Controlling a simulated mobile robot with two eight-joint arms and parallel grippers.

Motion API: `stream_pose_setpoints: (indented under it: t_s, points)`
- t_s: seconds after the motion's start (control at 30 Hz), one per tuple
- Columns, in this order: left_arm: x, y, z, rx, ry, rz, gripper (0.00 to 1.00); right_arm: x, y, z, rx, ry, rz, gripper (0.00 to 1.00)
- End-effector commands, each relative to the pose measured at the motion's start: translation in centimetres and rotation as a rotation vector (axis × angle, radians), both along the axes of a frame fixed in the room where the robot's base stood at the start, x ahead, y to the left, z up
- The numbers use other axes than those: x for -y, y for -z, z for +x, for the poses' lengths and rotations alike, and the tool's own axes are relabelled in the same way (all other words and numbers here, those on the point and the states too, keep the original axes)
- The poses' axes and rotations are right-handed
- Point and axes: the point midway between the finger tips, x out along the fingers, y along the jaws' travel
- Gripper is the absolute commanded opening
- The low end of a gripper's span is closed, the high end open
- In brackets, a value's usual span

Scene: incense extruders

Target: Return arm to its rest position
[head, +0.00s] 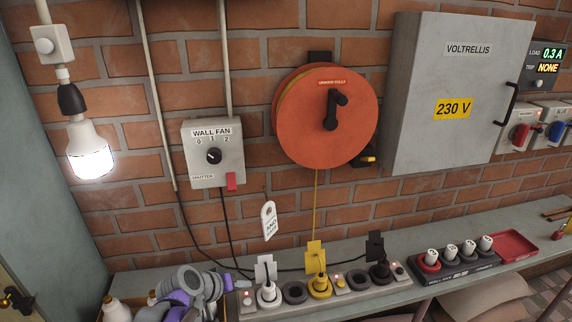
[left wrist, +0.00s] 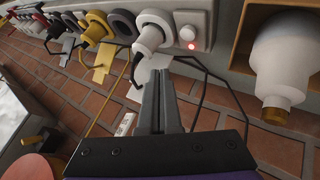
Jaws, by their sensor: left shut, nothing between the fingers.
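My left arm with its grey and purple links comes in at the bottom left of the head view. Its gripper (head: 229,284) is partly hidden by its own links, just left of the power strip. In the left wrist view the gripper (left wrist: 160,78) has its two fingers together with nothing between them. The fingertips point towards the white plug (left wrist: 150,32) in the strip; whether they touch it I cannot tell. The white plug (head: 267,292) also shows in the head view. My right gripper is not in view.
The power strip (head: 357,293) carries white, yellow and black plugs with cables. A switch box (head: 213,153), orange reel (head: 320,115) and grey cabinet (head: 440,95) are on the brick wall.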

Motion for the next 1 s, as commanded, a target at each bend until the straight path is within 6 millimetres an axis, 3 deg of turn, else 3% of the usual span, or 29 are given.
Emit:
stream_pose_setpoints:
  t_s: [0.17,0.3,0.5,0.6,0.73,1.0]
  points:
    - [0.6,-1.3,-5.2,-0.039,0.028,0.090,0.00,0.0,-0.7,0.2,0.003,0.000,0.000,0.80]
    - [0.6,-1.8,-11.7,-0.085,0.054,0.211,0.00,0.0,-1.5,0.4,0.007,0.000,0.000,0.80]
    - [-0.8,-1.0,-19.9,-0.135,0.077,0.382,0.00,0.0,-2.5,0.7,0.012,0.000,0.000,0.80]
    - [-1.5,-0.4,-22.7,-0.148,0.082,0.448,0.00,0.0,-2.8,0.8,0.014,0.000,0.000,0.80]
    - [-2.2,0.2,-24.7,-0.158,0.083,0.498,0.00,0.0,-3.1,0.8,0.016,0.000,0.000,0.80]
    - [-2.2,0.2,-24.7,-0.158,0.083,0.498,0.00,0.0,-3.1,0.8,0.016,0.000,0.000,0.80]
